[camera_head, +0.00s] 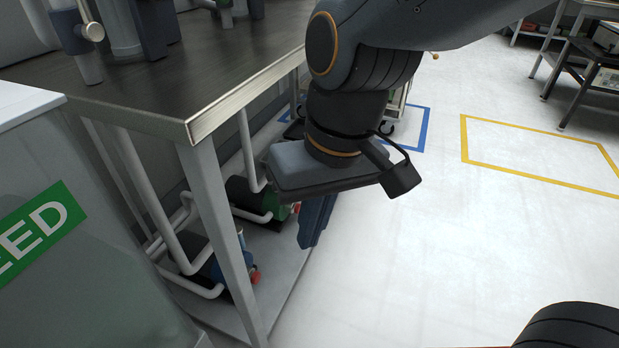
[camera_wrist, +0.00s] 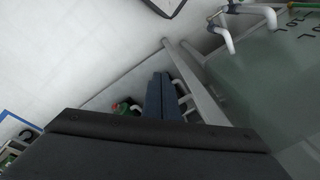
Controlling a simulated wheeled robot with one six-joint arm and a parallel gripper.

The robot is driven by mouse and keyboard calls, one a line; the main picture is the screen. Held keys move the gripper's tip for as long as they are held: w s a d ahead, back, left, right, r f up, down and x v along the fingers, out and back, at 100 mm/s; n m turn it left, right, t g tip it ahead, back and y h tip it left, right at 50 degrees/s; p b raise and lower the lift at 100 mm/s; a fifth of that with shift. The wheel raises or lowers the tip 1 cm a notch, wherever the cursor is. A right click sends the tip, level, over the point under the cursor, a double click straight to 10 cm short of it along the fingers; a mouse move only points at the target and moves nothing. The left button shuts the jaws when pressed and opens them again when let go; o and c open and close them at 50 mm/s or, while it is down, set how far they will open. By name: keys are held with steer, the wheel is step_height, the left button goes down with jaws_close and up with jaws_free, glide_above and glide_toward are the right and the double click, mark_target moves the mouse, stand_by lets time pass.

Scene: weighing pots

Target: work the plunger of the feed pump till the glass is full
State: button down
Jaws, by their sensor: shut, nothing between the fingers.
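My gripper (camera_head: 309,238) points down in the head view, beside the bench's open side, its blue-grey fingers shut with nothing between them. The fingers also show in the wrist view (camera_wrist: 160,82). Under the bench stand two small pumps: a green one (camera_head: 243,192) with a red end, and a blue one (camera_head: 208,268) with a red end nearer me. The green one also shows left of my fingers in the wrist view (camera_wrist: 122,110). My gripper is to the right of both, apart from the blue one. I cannot tell which is the feed pump. No glass is clearly identifiable.
The bench (camera_head: 110,75) has a metal-edged dark top and a leg (camera_head: 215,220) near the pumps. White pipes (camera_head: 135,165) run down to them. A pale tank (camera_head: 85,270) with a partly cut-off green label stands at left. Open floor (camera_head: 420,250) lies right.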

mark_target(298, 209)
steer(key=w+f+m+t, duration=0.1)
steer(key=w+f+m, duration=0.1)
steer(key=w+f, duration=0.45)
steer(key=w+f+m+t+b, duration=0.1)
steer(key=w+f+t, duration=0.15)
steer(key=w, duration=0.75)
steer(key=w+f+m, duration=0.2)
steer(key=w+f, duration=0.3)
steer(key=w, duration=0.3)
steer(key=w+d+f+m+t+y, duration=0.1)
steer(key=w+f, duration=0.5)
steer(key=f, duration=0.3)
steer(key=w+d+f+m+t+b, duration=0.1)
steer(key=w+d+f+m, duration=0.1)
steer(key=w+f, duration=0.4)
step_height(298, 209, down, 5)
steer(key=shift+d+r+y, duration=0.2)
steer(key=shift+d+y, duration=0.1)
steer(key=shift+y, duration=0.1)
steer(key=shift+t, duration=0.25)
steer(key=w+a+f+b, duration=0.6)
steer(key=f+b, duration=0.1)
steer(key=f, duration=0.1)
steer(key=shift+w+a+b, duration=0.25)
steer(key=shift+a+b, duration=0.1)
steer(key=shift+a, duration=0.05)
